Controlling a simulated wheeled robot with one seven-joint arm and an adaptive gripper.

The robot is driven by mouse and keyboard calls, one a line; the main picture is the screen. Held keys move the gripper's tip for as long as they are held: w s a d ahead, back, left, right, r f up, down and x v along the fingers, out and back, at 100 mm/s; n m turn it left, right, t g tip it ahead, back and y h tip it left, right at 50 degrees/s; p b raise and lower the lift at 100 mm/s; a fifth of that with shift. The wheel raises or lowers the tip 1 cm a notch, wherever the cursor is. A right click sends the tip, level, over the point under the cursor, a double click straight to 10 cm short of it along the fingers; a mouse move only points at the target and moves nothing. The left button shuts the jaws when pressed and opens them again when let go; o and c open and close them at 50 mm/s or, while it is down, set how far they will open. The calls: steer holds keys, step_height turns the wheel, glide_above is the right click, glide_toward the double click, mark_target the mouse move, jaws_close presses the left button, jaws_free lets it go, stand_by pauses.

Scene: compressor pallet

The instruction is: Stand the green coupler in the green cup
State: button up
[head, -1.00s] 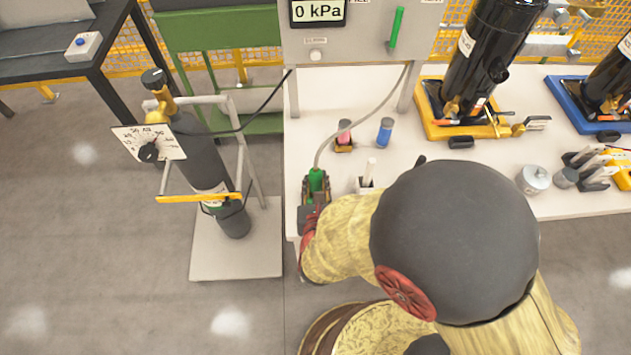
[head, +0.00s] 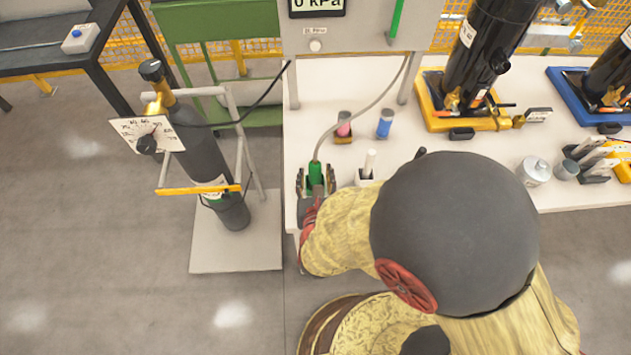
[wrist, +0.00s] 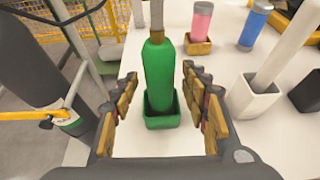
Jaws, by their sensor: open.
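The green coupler (wrist: 159,75) stands upright in the green cup (wrist: 161,115) in the wrist view, with a grey hose leaving its top. In the head view the coupler (head: 315,172) is at the left end of the white bench, partly hidden by my gripper. My gripper (wrist: 160,92) is open, with one finger on each side of the coupler and a gap to both. In the head view my gripper (head: 316,185) is low over the bench by the cup, which is hard to make out there.
A white cup with a pale stick (head: 367,172) stands close on the right. Pink (head: 344,125) and blue (head: 385,124) cylinders stand behind. The hose (head: 350,110) runs up to the panel. A gas cylinder (head: 195,145) on a cart stands left of the bench.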

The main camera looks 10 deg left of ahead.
steer(key=v, duration=1.1)
steer(key=shift+s+r, duration=0.2)
steer(key=shift+s, duration=0.1)
steer(key=shift+f, duration=0.1)
